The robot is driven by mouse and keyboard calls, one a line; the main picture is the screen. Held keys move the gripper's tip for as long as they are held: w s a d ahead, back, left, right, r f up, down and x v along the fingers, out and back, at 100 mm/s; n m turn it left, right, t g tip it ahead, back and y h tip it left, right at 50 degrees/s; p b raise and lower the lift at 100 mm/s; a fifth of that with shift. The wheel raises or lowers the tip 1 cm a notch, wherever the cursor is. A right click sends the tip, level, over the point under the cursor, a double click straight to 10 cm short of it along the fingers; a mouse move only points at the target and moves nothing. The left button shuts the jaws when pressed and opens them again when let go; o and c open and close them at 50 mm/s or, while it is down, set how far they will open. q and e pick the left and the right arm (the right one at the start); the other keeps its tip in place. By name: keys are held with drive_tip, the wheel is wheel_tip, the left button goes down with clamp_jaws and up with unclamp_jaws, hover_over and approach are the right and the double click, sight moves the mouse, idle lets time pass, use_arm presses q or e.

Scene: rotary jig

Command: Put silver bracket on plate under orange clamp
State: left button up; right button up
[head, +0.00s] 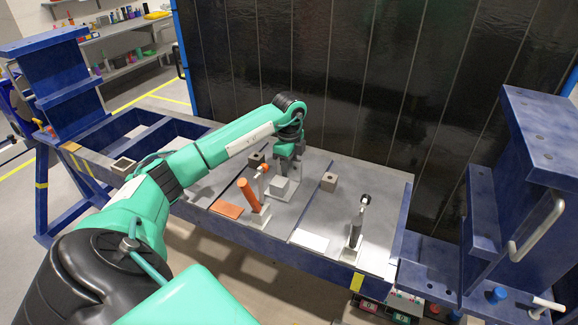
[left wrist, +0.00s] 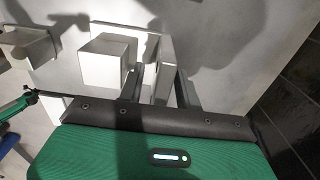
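The silver bracket (head: 279,187), a pale block with a flat flange, sits on the grey jig top just right of the orange clamp. In the left wrist view the bracket (left wrist: 108,62) lies beyond the fingers. The orange clamp (head: 249,196) has its orange handle raised and tilted. The plate under the clamp is hard to tell from its pale base. My left gripper (head: 287,170) points down at the bracket's far side. Its two fingers (left wrist: 171,90) are apart, with part of the flange seemingly between them; contact cannot be made out. My right gripper is out of view.
A black-handled clamp (head: 356,222) stands on the right jig section, near a small grey block (head: 329,181). An orange flat piece (head: 226,209) lies left of the orange clamp. Blue frame uprights (head: 62,88) flank the jig. A dark panel (head: 390,80) closes off the back.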

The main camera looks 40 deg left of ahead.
use_arm(q)
drive_tip(key=shift+r, duration=0.35)
wheel_tip(320, 180, up, 10)
drive_tip(key=b, duration=0.3)
drive_tip(key=shift+r, duration=0.8)
